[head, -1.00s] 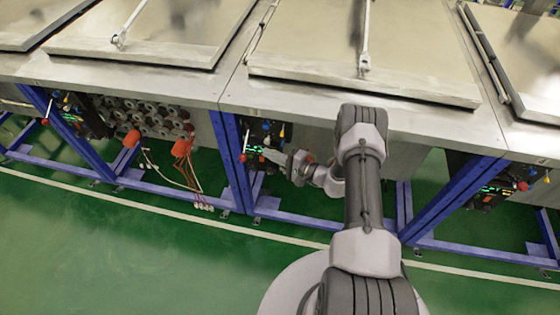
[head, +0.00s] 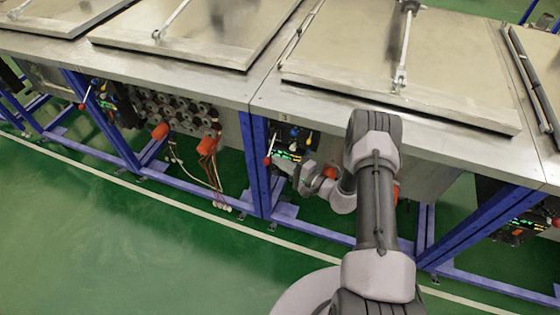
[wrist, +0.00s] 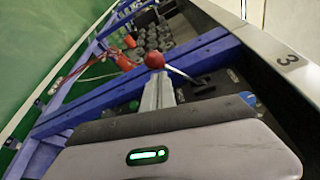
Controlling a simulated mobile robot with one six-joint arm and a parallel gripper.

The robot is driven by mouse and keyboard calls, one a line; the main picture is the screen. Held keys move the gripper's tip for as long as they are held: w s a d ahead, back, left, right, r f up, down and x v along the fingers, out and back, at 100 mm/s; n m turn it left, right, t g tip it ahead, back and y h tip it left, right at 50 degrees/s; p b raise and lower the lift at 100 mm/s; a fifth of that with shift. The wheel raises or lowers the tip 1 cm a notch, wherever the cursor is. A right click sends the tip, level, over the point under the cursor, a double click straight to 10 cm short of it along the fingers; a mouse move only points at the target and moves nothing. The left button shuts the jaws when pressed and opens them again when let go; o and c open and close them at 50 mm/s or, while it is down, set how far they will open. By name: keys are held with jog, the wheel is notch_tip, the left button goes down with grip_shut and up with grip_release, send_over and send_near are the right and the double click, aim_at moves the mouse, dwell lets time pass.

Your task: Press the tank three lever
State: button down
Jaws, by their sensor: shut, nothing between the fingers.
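The tank three lever is a thin rod with a red ball knob (wrist: 155,60), at the blue frame post under the tank edge marked 3 (wrist: 288,59). The red knob (head: 267,161) also shows in the head view, just left of my gripper (head: 280,164). In the wrist view my gripper (wrist: 157,80) is shut and empty. Its pale fingers point at the knob, with their tips just below it in the picture. I cannot tell whether they touch it. The gripper body hides much of the control panel.
A blue frame post (head: 258,165) stands close to the knob. The steel tank top (head: 300,98) overhangs the panel. Orange connectors (head: 207,145) and hoses hang at the left, by the neighbouring tank. Green floor (head: 90,220) in front is clear.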

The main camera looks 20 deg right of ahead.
notch_tip(320, 180, up, 8)
jog(key=s+m+g+p, duration=0.1)
jog(key=m+g+p, duration=0.2)
jog(key=m+p, duration=0.4)
jog(key=s+d+b, duration=0.2)
jog(key=s+d, duration=0.5)
jog(key=d, duration=0.1)
jog(key=shift+d+f+m, duration=0.2)
jog(key=shift+d+m, duration=0.1)
dwell(0.3)
